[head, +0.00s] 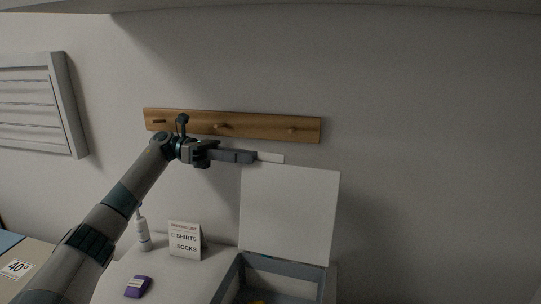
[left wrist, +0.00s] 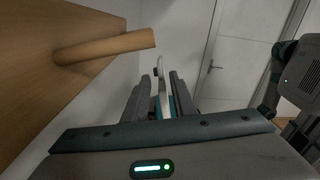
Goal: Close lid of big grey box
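The big grey box (head: 228,283) stands open at the bottom centre of the head view, with its pale lid (head: 288,215) raised upright at the back. My left gripper (head: 268,158) is level, pointing right, at the lid's upper left edge. In the left wrist view, my left gripper's two dark fingers (left wrist: 163,85) are spread apart. A thin pale strip, likely the lid edge-on, shows between them. I cannot tell whether either finger touches it. The box's inside is mostly cut off, with a bit of yellow at the bottom. My right gripper is not in view.
A wooden peg rail (head: 262,126) is on the wall just behind my left gripper; a peg (left wrist: 105,46) is close in the left wrist view.

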